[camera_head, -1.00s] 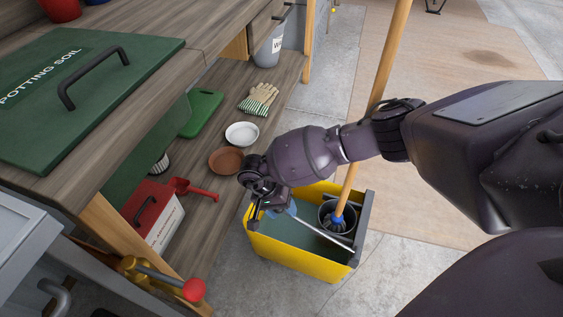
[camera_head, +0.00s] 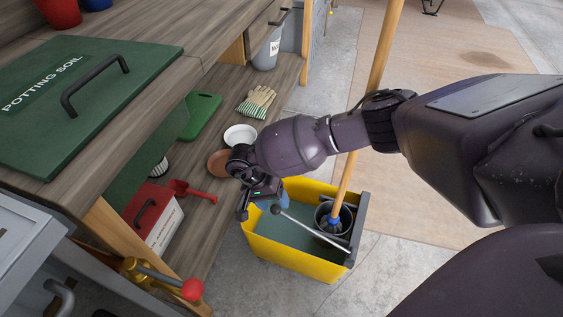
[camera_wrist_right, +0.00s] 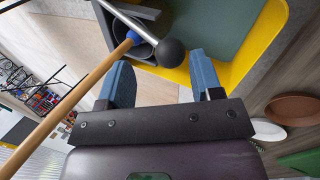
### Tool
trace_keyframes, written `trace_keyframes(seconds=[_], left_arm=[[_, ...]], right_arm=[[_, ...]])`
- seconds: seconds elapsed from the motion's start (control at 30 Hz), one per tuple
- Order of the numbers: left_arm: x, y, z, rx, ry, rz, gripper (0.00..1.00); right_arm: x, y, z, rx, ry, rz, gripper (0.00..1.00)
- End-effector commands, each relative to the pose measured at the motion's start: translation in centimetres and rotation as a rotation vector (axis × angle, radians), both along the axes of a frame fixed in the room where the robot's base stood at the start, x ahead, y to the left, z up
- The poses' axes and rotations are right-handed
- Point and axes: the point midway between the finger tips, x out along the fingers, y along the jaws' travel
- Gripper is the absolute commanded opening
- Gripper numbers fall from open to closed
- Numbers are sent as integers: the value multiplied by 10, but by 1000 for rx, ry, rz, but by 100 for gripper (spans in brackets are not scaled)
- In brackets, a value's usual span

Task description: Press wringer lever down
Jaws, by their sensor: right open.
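The yellow mop bucket (camera_head: 295,258) stands on the concrete floor, with a dark round wringer (camera_head: 323,222) at its right end. The wringer's lever (camera_head: 312,230) is a metal rod slanting across the bucket, ending in a black ball knob (camera_head: 276,209). My right gripper (camera_head: 265,207) is open at the lever's knob end. In the right wrist view, the knob (camera_wrist_right: 171,52) shows just beyond the two blue fingertips (camera_wrist_right: 162,76), roughly between them, with nothing gripped. I cannot tell whether a finger touches it. My left gripper is not in view.
A mop's wooden handle (camera_head: 368,110) rises from the wringer beside my right forearm. At left, a wooden bench (camera_head: 190,215) holds a white bowl (camera_head: 240,134), a brown dish (camera_head: 217,163), gloves (camera_head: 257,102) and a red scoop (camera_head: 190,190). Floor right of the bucket is clear.

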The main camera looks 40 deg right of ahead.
Motion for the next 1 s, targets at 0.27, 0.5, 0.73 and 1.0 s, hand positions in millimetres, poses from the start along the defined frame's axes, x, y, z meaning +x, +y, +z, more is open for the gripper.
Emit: trace_keyframes(seconds=[0.27, 0.5, 0.73, 1.0], left_arm=[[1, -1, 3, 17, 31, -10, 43], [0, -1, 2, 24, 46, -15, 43], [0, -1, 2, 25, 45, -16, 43], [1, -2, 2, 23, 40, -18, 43]], right_arm=[[15, 11, 39, -1, -2, 0, 59], [17, 14, 46, -1, 4, -1, 59], [17, 14, 45, -1, 4, -1, 59], [17, 14, 47, -1, 2, 0, 59]])
